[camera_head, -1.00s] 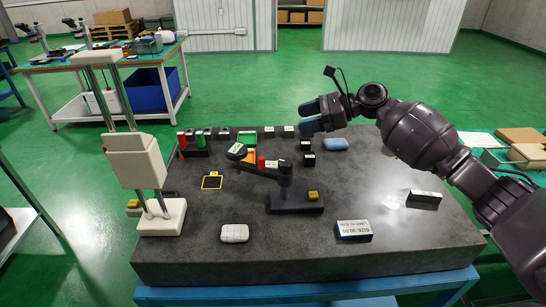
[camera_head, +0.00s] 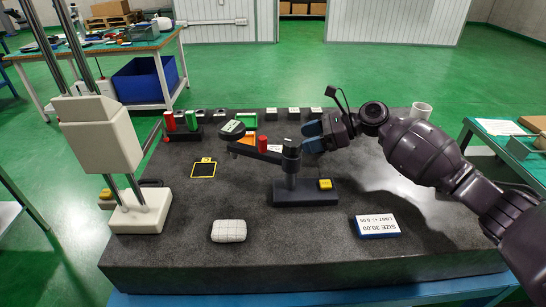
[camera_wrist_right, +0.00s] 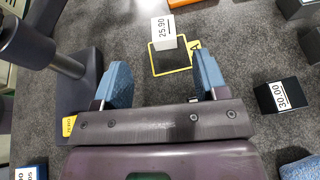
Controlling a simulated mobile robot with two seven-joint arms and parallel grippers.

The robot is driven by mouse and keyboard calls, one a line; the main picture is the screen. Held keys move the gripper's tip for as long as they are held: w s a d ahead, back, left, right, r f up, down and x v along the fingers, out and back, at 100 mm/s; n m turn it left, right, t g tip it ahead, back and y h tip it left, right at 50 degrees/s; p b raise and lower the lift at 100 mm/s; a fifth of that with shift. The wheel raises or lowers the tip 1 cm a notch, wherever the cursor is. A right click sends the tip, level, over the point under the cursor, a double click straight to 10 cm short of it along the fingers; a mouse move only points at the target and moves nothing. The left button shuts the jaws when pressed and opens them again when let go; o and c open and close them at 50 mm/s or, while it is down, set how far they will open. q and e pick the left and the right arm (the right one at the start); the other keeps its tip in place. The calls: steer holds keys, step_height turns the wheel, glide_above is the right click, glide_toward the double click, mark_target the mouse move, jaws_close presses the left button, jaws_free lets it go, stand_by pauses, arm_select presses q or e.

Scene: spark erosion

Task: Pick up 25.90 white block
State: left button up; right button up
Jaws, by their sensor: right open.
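The 25.90 block (camera_wrist_right: 163,32) shows its white labelled face in the right wrist view, top centre, touching or overlapping the far edge of a yellow-framed dark pad (camera_wrist_right: 171,60). My right gripper (camera_wrist_right: 163,83) is open, its two blue fingers apart and empty, with the block beyond the fingertips. In the head view my right gripper (camera_head: 312,135) is just behind the gauge stand (camera_head: 291,175), which partly hides the area there. I cannot read the block's label in the head view. My left gripper is not in view.
The gauge stand (camera_wrist_right: 78,75) is close to the left finger in the wrist view. A black 30.00 block (camera_wrist_right: 283,96) lies right.

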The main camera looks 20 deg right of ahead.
mark_target(271, 148)
steer(key=b+x, duration=0.1)
steer(key=x, duration=0.9)
steer(key=shift+w+a+f, duration=0.15)
steer(key=shift+w+f, duration=0.1)
steer(key=shift+r, duration=0.1)
steer(key=c, duration=1.1)
